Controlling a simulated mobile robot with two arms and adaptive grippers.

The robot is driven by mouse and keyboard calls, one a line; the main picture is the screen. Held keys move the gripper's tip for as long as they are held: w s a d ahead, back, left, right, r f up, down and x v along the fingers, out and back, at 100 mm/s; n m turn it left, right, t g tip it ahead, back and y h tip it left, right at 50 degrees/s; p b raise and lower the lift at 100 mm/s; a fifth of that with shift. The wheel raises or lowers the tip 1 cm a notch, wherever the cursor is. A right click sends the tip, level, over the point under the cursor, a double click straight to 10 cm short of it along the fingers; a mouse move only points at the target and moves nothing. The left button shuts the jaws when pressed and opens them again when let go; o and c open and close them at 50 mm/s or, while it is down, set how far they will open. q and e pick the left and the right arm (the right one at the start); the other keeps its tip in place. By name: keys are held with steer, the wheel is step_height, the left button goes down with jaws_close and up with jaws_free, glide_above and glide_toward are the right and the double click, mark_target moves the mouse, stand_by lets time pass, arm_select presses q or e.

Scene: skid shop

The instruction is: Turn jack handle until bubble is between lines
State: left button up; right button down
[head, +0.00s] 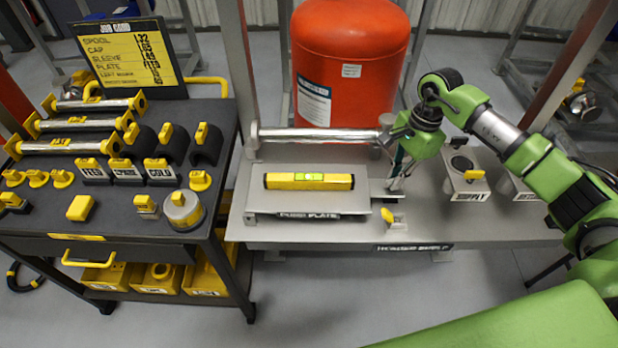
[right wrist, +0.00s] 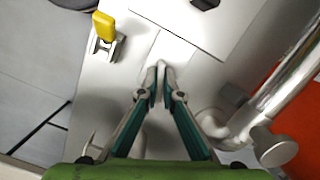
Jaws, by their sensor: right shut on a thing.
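A yellow spirit level (head: 275,181) lies on the grey plate (head: 300,203), with a small green vial at its middle. A pale bubble shows in the vial, but it is too small to tell where it sits against the lines. My right gripper (head: 395,184) points down at the right edge of the plate, beside the level. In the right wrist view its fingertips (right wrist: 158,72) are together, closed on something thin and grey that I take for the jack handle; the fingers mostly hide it. My left gripper is not in view.
A silver pipe (head: 310,133) runs behind the plate, before an orange tank (head: 350,55). A yellow-handled clamp (head: 391,217) stands close to my right gripper and shows in the right wrist view (right wrist: 105,38). A dark cart (head: 100,220) with several parts stands left.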

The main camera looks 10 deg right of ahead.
stand_by(0.4)
steer(key=shift+n, duration=0.3)
steer(key=c, duration=2.2)
jaws_free()
steer(key=shift+r, duration=0.1)
steer(key=shift+r+p, duration=1.7)
steer(key=shift+r, duration=1.75)
steer(key=m, duration=0.3)
steer(key=shift+r+m+p, duration=0.3)
steer(key=shift+r+m, duration=0.1)
